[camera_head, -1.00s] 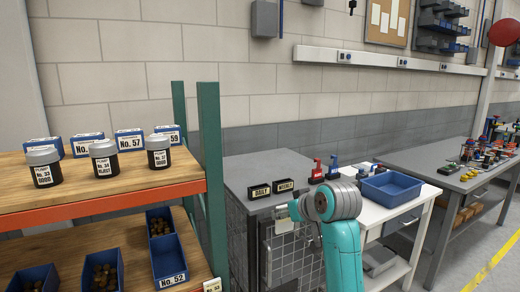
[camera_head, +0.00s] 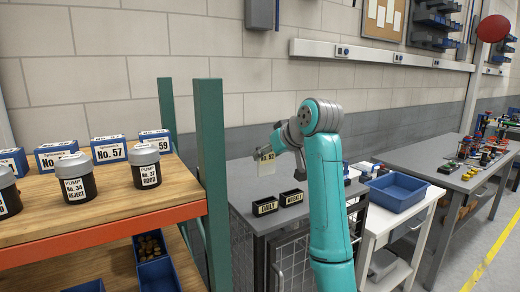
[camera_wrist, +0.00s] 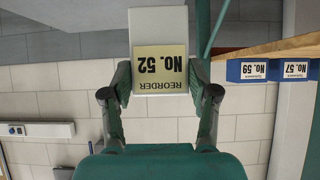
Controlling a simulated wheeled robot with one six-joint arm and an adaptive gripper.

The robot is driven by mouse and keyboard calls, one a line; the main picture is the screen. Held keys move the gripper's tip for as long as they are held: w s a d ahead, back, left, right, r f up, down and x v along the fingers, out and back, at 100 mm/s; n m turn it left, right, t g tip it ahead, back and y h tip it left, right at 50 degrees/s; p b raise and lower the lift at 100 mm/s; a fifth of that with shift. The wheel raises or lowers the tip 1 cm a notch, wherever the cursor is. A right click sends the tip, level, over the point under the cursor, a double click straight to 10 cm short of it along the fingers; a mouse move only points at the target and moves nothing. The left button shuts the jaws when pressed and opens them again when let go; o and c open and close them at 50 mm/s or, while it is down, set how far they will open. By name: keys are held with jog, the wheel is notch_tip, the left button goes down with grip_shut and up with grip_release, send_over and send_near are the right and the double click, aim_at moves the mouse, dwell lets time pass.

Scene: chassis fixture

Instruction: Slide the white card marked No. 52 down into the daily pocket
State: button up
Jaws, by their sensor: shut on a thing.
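The card marked No. 52 (camera_head: 266,164) is held upright in the air above the grey cabinet top. In the wrist view the card (camera_wrist: 160,25) is white at one end, with a tan "REORDER No. 52" label that reads upside down. My gripper (camera_wrist: 161,84) is shut on its side edges; it shows in the head view (camera_head: 279,148) above and behind the pockets in the picture. The black daily pocket (camera_head: 265,207) stands on the cabinet, below the card and apart from it. Its opening faces up; its inside is hard to see.
The weekly pocket (camera_head: 291,198) stands just right of the daily one. A green shelf post (camera_head: 212,170) rises close to the left. A blue tray (camera_head: 397,192) sits on the white table at right. The cabinet top (camera_head: 245,178) behind the pockets looks clear.

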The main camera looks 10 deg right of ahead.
aim_at(267, 175)
jog(key=shift+w+a+f, duration=0.1)
jog(key=shift+f, duration=3.3)
